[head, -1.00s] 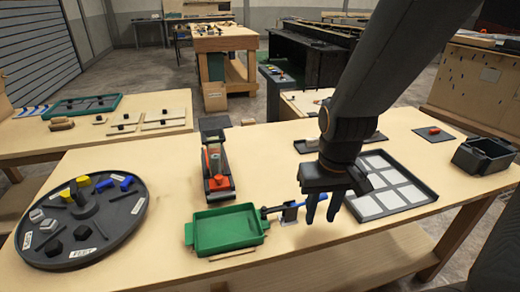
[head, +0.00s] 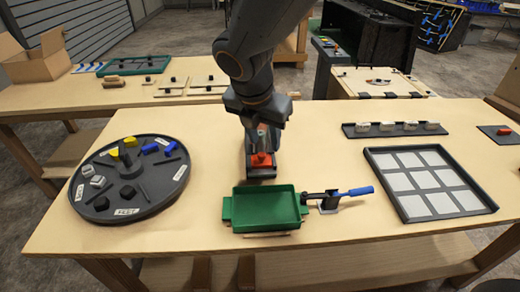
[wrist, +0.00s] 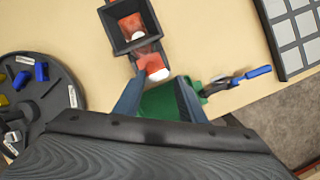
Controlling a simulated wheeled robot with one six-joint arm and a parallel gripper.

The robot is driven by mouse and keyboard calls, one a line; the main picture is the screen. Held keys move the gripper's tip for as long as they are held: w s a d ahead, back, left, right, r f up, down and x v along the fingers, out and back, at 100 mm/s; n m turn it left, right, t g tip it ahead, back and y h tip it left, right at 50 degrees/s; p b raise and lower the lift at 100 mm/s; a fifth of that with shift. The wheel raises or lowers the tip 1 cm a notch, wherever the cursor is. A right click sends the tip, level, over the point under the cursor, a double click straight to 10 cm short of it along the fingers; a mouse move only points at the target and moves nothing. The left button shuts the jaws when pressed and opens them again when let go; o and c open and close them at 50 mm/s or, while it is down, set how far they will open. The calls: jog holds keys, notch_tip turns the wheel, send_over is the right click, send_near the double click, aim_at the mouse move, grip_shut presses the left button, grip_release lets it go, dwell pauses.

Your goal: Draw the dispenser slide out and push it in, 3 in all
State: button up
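The dispenser (head: 262,172) stands on the table behind the green tray, with my gripper (head: 262,128) above it and hiding its upper part. In the wrist view it is a dark square hopper (wrist: 117,37) with a red-orange piece inside. Its red-orange slide (wrist: 150,62) shows at the front, and a white rounded thing (wrist: 160,75) is at the slide's near end. My gripper also shows in the wrist view (wrist: 160,84), with two blue fingers apart and the slide's end beyond and between their tips. Contact cannot be told.
The green tray (head: 232,222) is in front of the dispenser. A blue-handled lever (head: 352,192) is right of the tray. A round dark turntable (head: 160,200) with several pieces stands left. A dark tray with white squares (head: 385,182) lies right.

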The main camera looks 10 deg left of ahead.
aim_at(262, 155)
jog(key=shift+n, duration=0.9)
jog(key=w+f, duration=0.1)
jog(key=f, duration=0.1)
jog(key=w+a+f, duration=0.1)
jog(key=f, duration=0.3)
jog(key=shift+w+a+f, duration=0.15)
jog(key=shift+w+f, duration=0.2)
jog(key=shift+w, duration=0.05)
jog(key=shift+c, duration=0.2)
grip_shut()
